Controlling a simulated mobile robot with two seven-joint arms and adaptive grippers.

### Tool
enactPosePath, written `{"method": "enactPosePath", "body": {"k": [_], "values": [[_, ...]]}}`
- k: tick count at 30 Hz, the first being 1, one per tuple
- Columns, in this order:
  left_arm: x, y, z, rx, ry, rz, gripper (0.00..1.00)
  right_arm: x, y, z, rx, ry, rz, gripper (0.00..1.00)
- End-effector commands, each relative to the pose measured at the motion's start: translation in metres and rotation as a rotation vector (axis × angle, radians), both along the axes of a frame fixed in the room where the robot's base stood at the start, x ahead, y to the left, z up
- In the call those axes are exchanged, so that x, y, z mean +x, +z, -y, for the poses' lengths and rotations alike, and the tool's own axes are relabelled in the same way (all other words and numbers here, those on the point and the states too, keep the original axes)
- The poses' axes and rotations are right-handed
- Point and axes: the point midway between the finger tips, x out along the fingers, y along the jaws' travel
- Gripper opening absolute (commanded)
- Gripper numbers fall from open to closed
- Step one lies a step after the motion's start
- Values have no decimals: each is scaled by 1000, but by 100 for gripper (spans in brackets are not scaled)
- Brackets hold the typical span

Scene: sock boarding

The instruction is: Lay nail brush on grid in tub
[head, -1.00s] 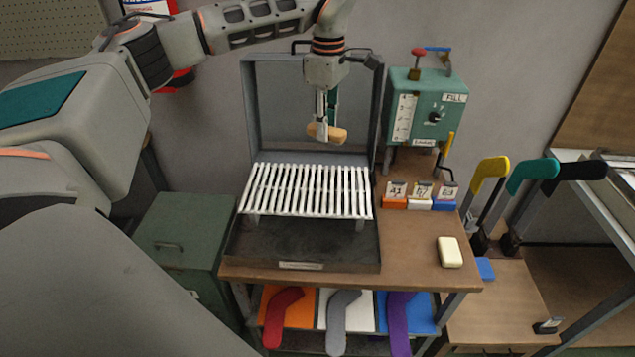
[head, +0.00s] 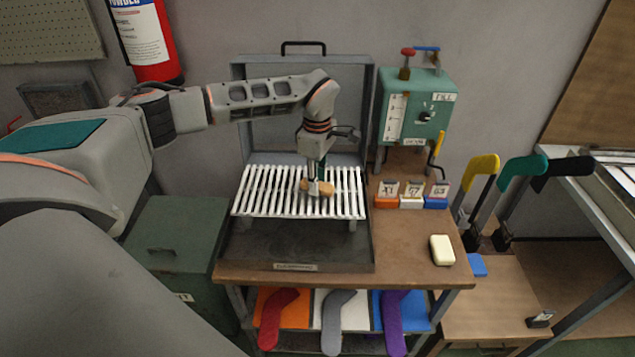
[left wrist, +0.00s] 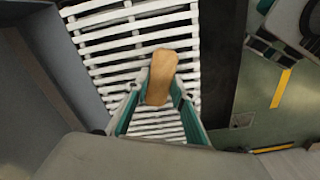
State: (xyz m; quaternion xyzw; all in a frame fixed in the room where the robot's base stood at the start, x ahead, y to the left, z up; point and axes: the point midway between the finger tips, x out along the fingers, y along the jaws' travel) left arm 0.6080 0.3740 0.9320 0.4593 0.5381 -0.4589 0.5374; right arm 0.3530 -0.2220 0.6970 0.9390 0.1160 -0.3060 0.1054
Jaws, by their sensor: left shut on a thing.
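The nail brush (head: 325,187) has a tan wooden back and is between the fingers of my left gripper (head: 314,186). It also shows in the left wrist view (left wrist: 161,75), with the fingers (left wrist: 158,100) shut on its sides. The brush is over the white slatted grid (head: 270,190), right of its middle. I cannot tell whether its underside touches the slats. The grid sits in the dark metal tub (head: 300,252), whose lid (head: 250,110) stands open behind. My right gripper is not in view.
A green tank (head: 420,105) with levers stands behind right of the tub. Small labelled blocks (head: 411,196) and a cream bar (head: 442,250) lie on the bench (head: 410,262). Coloured sock shapes (head: 335,320) lie on the shelf below. The grid's left part is clear.

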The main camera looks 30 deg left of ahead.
Motion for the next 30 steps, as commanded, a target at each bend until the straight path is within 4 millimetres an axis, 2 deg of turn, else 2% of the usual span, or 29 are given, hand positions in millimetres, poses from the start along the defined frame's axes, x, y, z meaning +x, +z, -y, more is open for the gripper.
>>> {"method": "enactPosePath", "body": {"k": [3,13,14,15,26,30], "values": [[0,-8,1,-2,-1,1,3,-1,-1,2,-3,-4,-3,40],[0,-11,0,-1,0,0,3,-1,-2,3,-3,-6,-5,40],[0,-11,0,-1,0,1,29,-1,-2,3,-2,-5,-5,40],[0,-11,0,-1,0,0,40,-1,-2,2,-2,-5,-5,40],[0,-10,0,-1,0,1,41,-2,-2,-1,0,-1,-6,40],[1,1,0,0,0,4,41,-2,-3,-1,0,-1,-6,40]]}}
